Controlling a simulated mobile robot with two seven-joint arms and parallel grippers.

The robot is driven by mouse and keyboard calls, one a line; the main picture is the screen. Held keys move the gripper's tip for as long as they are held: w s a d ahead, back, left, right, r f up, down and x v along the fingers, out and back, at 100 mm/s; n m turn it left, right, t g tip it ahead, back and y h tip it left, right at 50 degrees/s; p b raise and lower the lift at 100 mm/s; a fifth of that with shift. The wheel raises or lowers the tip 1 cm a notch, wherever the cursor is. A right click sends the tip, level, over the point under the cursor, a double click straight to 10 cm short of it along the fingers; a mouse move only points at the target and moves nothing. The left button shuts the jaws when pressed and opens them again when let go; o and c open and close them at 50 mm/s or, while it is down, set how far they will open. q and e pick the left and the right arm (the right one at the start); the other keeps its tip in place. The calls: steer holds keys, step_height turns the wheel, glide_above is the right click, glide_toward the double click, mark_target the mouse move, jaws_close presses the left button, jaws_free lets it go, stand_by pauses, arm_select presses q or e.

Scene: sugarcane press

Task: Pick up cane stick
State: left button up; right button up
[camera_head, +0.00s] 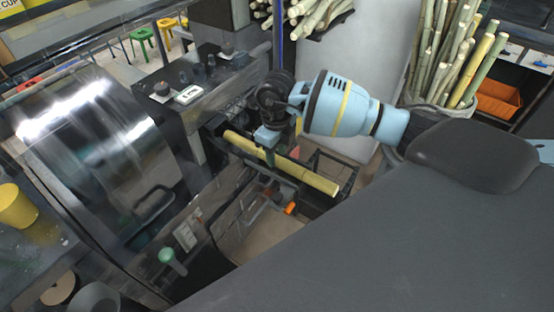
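A yellow cane stick (308,177) lies slantwise in a dark metal trough (345,187) at the side of the press, in the head view. My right arm comes in from the right, and its gripper (269,152) points down at the middle of the stick. A fingertip overlaps the stick there, hiding a short piece of it. I cannot tell whether the fingers are closed on it. My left gripper is not in view.
The shiny press drum (95,140) stands at the left, with a yellow cup (16,207) beside it. A container of upright canes (455,55) is at the upper right, near an orange bin (497,100). More canes (312,14) lie at the top centre.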

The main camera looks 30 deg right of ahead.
steer(key=shift+f, duration=0.75)
steer(key=shift+c, duration=0.5)
jaws_close()
steer(key=shift+r, duration=0.1)
steer(key=shift+r, duration=0.1)
steer(key=shift+r, duration=0.55)
step_height(320, 180, up, 2)
steer(key=shift+r, duration=0.1)
steer(key=s+a, duration=0.3)
steer(key=s, duration=0.4)
steer(key=s+a+r, duration=0.1)
steer(key=s+a, duration=0.2)
steer(key=s, duration=0.4)
steer(key=shift+s+r, duration=0.25)
steer(key=shift+s, duration=0.15)
